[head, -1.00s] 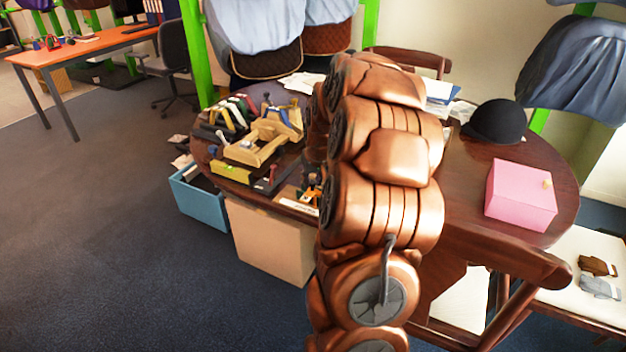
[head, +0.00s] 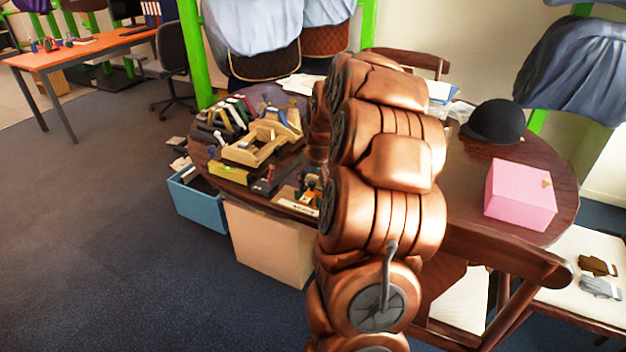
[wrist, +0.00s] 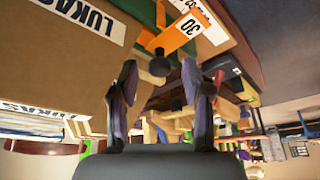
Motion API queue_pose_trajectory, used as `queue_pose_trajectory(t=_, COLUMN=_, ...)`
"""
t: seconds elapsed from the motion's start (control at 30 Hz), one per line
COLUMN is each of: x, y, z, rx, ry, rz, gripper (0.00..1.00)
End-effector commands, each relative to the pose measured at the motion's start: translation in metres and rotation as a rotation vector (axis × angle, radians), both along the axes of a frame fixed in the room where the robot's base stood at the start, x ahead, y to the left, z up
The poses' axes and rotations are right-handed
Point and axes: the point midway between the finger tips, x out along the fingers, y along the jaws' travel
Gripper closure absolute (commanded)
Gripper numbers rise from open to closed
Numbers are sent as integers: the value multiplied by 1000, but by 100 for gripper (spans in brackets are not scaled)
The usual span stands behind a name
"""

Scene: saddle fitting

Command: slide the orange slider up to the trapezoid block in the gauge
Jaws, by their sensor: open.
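In the wrist view an orange piece (wrist: 175,38), likely the slider, lies by a white label marked 30, with a dark round knob (wrist: 158,66) at its lower end. My gripper (wrist: 160,76) is open, with one finger on each side of the knob in the picture; I cannot tell whether it touches. A brown board (wrist: 60,65) with a name label fills the left. I cannot clearly tell the trapezoid block or the gauge's outline. In the head view my arm hides the gripper, and small orange parts (head: 312,188) show beside the arm.
On the round table (head: 462,205) are a wooden clamp-like tool (head: 250,152), several other tools, a black helmet (head: 495,121) and a pink box (head: 520,196). A blue bin (head: 197,203) and a beige box (head: 265,243) stand below. The left floor is free.

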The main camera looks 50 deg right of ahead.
Motion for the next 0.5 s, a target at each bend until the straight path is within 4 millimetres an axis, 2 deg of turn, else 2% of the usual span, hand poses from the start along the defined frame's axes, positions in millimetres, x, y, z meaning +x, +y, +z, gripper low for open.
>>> queue_pose_trajectory(t=0.17, x=-5, y=2, z=15, rx=-2, ry=-2, rz=0, gripper=51)
queue_pose_trajectory(t=0.5, x=-25, y=13, z=74, rx=-5, ry=-5, rz=-1, gripper=51)
